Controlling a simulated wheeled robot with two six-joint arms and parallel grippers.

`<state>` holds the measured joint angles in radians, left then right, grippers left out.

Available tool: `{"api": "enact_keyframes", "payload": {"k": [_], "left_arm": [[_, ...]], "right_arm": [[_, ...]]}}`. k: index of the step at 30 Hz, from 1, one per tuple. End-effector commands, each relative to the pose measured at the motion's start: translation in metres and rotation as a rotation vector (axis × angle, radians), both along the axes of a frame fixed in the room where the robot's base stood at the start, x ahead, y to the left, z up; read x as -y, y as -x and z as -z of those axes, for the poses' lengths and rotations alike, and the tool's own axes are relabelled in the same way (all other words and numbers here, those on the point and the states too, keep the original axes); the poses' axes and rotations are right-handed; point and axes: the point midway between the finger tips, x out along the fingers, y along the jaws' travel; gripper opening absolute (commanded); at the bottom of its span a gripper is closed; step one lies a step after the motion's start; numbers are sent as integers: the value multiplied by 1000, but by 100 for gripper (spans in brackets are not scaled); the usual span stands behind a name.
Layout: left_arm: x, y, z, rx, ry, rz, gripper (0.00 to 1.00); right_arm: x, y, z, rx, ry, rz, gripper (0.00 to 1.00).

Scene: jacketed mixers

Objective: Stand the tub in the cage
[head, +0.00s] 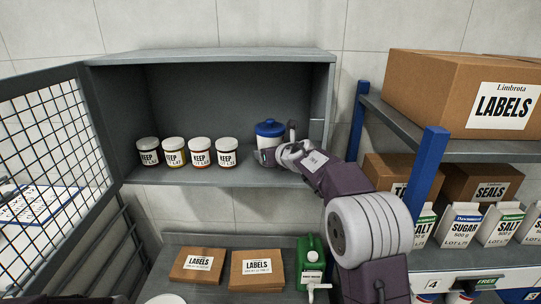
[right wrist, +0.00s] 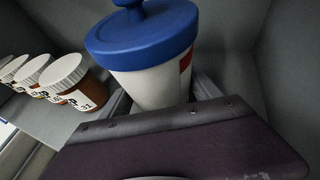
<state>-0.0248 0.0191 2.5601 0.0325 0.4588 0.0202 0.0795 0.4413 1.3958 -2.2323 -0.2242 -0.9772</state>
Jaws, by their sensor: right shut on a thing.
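The tub (head: 270,130), white with a blue knobbed lid, is inside the cage (head: 200,55) at its right end. It also shows upright in the right wrist view (right wrist: 145,45), with a bit of red on its side. My right gripper (head: 267,155) reaches in from the right and is shut on the tub's lower body; it also shows in the right wrist view (right wrist: 165,98). The tub's base is hidden, so I cannot tell whether it touches the cage floor. The cage's mesh door (head: 60,150) stands open at the left. My left gripper is not in view.
Several lidded KEEP jars (head: 187,152) stand in a row left of the tub. Below are brown LABELS packs (head: 197,265) and a green container (head: 311,262). A blue-post rack (head: 428,170) with boxes and cartons stands at right, beside my right arm.

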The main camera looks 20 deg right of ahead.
Motion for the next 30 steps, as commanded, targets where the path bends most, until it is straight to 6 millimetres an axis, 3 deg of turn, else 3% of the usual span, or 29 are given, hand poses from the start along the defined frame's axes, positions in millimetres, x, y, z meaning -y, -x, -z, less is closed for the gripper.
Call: {"api": "enact_keyframes", "payload": {"k": [2, 3, 5, 17, 30], "left_arm": [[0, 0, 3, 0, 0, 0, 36], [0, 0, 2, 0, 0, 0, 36], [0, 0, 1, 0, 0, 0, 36], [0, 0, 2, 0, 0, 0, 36], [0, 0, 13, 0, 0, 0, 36]], "right_arm": [[0, 0, 2, 3, 0, 1, 5], [0, 0, 2, 0, 0, 0, 81], [0, 0, 2, 0, 0, 0, 94], [1, 5, -3, 2, -1, 1, 94], [10, 84, -37, 3, 0, 2, 94]]}}
